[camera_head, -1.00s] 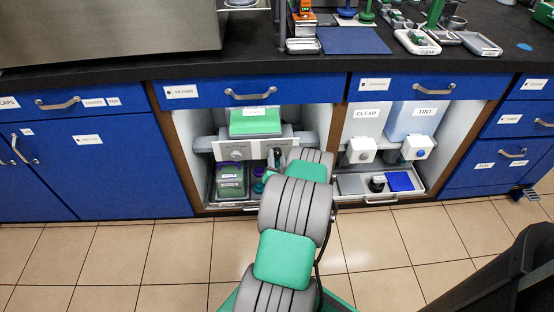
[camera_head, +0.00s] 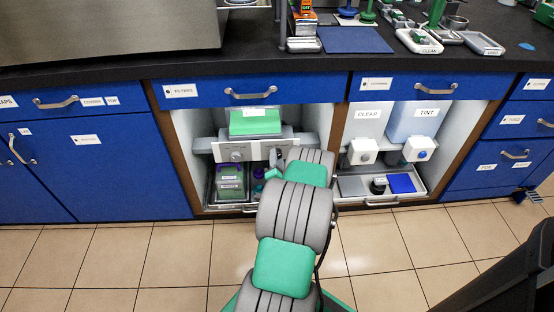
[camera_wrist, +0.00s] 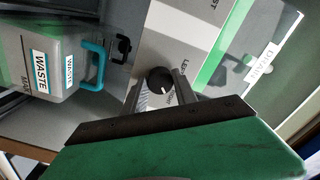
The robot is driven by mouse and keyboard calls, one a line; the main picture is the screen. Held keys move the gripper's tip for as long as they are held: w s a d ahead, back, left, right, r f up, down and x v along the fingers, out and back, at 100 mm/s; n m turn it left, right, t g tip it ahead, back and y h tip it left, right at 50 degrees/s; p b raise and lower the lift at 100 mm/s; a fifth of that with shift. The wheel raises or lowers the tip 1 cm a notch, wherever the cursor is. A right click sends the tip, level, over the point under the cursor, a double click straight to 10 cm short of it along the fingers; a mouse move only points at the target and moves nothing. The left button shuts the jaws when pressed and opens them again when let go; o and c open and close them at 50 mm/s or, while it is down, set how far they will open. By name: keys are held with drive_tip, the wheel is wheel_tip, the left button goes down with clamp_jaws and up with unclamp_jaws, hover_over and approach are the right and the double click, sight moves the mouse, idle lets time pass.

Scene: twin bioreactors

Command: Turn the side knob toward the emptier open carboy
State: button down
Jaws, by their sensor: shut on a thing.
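In the wrist view a round black knob (camera_wrist: 160,80) with a white pointer mark sits on a pale panel (camera_wrist: 178,42). My gripper (camera_wrist: 160,92) is shut on this knob, one finger on each side. A clear WASTE carboy (camera_wrist: 50,70) with a teal handle is at the left. A vessel with green inside (camera_wrist: 235,65) and a DRAIN label is at the right. In the head view the white panel (camera_head: 205,149) is in the open left bay; my arm hides part of it and most of my gripper. The carboy levels cannot be compared clearly.
A green-topped unit (camera_head: 254,121) stands above the panel, and a tray (camera_head: 245,208) lies below it. The right bay holds CLEAR (camera_head: 368,122) and TINT (camera_head: 415,120) containers. Bay walls and the brown divider (camera_head: 338,130) limit side room. The floor (camera_head: 150,255) in front is clear.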

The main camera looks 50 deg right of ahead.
drive_tip(key=c, duration=1)
unclamp_jaws()
drive_tip(key=shift+o, duration=0.2)
drive_tip(key=v, duration=0.7)
drive_tip(key=shift+s+a, duration=0.25)
